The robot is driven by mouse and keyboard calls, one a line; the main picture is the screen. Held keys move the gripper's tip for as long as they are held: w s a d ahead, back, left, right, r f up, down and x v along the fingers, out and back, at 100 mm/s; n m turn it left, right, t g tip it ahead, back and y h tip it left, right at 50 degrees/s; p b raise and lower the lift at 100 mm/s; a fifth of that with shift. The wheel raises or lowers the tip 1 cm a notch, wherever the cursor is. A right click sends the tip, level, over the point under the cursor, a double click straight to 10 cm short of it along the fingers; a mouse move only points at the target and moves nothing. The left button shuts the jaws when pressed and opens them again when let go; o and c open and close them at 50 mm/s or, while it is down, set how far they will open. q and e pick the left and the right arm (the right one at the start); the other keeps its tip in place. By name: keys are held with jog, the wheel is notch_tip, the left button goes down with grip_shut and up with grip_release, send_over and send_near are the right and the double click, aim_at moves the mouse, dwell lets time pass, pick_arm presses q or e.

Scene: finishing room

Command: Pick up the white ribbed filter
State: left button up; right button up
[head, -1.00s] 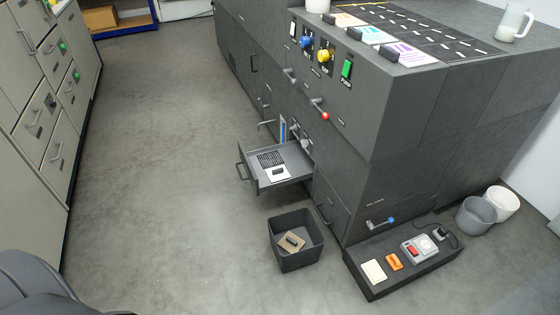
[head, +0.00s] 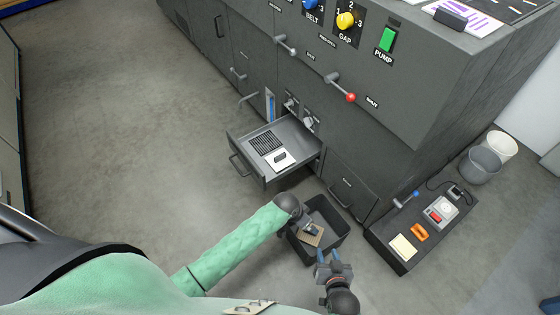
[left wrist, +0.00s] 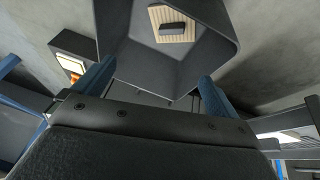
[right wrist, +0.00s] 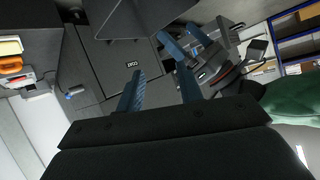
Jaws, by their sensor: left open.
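A cream-tan ribbed panel with a dark handle (head: 309,239) lies in the dark bin (head: 338,241); it also shows in the left wrist view (left wrist: 190,34). A white panel with a dark handle (head: 279,162) lies in the pulled-out drawer (head: 300,172). At this size I cannot tell whether the white one is ribbed. My left gripper (left wrist: 155,85) is open and empty above the bin, apart from the cream panel; the wrist partly covers the bin in the head view. My right gripper (head: 333,268) is open and empty beside the bin's near side.
A dark slotted plate (head: 264,143) lies beside the white panel in the drawer. A low dark plinth (head: 384,250) at right bears a cream pad (head: 403,247), an orange item (head: 419,232) and a grey device (head: 440,211). The machine stands behind; the floor at left is clear.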

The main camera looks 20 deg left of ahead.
pick_arm(q)
jog(key=w+a+r+m+g+y, duration=0.15)
jog(key=w+a, duration=0.35)
jog(key=w, duration=0.8)
notch_tip(320, 180, up, 5)
jog(key=g+y, duration=0.1)
jog(key=y, duration=0.1)
send_over(280, 156)
jog(key=shift+w+r+b, duration=0.1)
jog(key=shift+w+b, duration=0.05)
jog(key=shift+b, duration=0.3)
jog(key=shift+w+a, duration=0.1)
jog(key=shift+w, duration=0.05)
notch_tip(280, 156, down, 3)
jog(key=shift+b, duration=0.35)
jog(key=f, duration=0.2)
jog(key=f+b, duration=0.1)
jog(key=f, duration=0.1)
jog(key=shift+s+f, duration=0.2)
jog(key=shift+f, duration=0.1)
pick_arm(e)
jog(key=w+r+t+y, duration=0.1)
jog(key=w+r+t, duration=0.2)
jog(key=r, duration=0.9)
jog(key=w+r+t+y, duration=0.1)
jog(key=w+r+t, duration=0.3)
jog(key=r, duration=0.8)
jog(key=shift+t, duration=0.9)
